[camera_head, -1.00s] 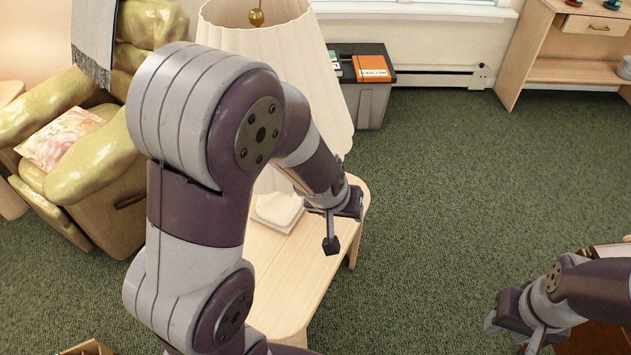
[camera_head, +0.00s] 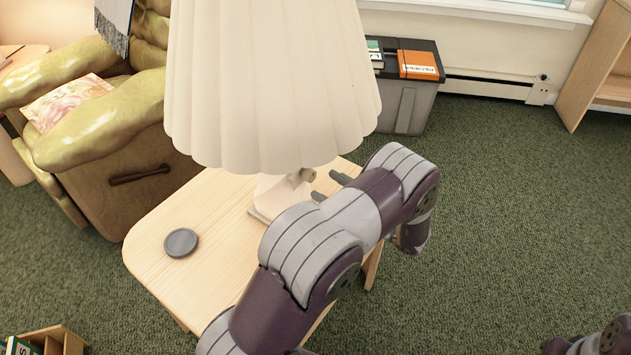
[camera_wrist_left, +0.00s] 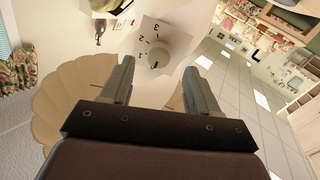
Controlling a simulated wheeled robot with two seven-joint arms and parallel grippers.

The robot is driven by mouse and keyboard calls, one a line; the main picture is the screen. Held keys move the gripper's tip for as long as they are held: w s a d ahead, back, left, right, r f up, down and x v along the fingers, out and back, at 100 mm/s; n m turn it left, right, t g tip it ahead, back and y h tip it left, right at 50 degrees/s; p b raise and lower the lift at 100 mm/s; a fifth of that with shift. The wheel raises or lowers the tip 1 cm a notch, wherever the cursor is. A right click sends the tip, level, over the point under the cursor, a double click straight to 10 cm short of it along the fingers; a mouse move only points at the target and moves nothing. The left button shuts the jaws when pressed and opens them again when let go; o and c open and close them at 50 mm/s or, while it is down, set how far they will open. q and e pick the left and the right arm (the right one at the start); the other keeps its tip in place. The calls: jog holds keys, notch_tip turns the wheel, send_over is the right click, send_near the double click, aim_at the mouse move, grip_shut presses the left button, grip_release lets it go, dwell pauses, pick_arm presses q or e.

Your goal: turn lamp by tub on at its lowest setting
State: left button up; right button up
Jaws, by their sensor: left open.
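The lamp (camera_head: 270,85) has a wide cream pleated shade and a pale base (camera_head: 268,204) on a wooden side table. The tub (camera_head: 404,107) is grey with a dark lid, behind the table. In the left wrist view a round knob (camera_wrist_left: 159,50) sits on the lamp's pale base, with numbers 1, 2 and 3 beside it. I cannot clearly read its setting. My left gripper (camera_head: 325,187) is open at the right of the lamp base. In the wrist view its fingers (camera_wrist_left: 158,68) point at the knob, apparently without touching it. My right gripper is barely in view at the bottom right.
A grey coaster (camera_head: 181,243) lies on the side table (camera_head: 215,205). A green armchair (camera_head: 125,170) stands behind left. An orange book (camera_head: 417,65) lies on the tub. The shade overhangs the lamp base closely. The carpet (camera_head: 510,220) at right is clear.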

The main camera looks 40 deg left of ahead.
aim_at(313, 178)
pick_arm(q)
jog(key=a, duration=0.4)
jog(key=shift+w+a, duration=0.15)
jog(key=shift+a, duration=0.2)
jog(key=c, duration=1)
jog(key=shift+c, duration=0.2)
jog(key=shift+r, duration=0.1)
jog(key=shift+r+m+p, duration=0.15)
jog(key=shift+m+p, duration=0.55)
jog(key=shift+p, duration=0.15)
jog(key=shift+m+p, duration=1.15)
jog(key=shift+m, duration=0.05)
jog(key=m+p, duration=0.2)
jog(key=m, duration=0.1)
jog(key=shift+m+p, duration=0.6)
jog(key=shift+m, duration=0.7)
jog(key=shift+f, duration=0.2)
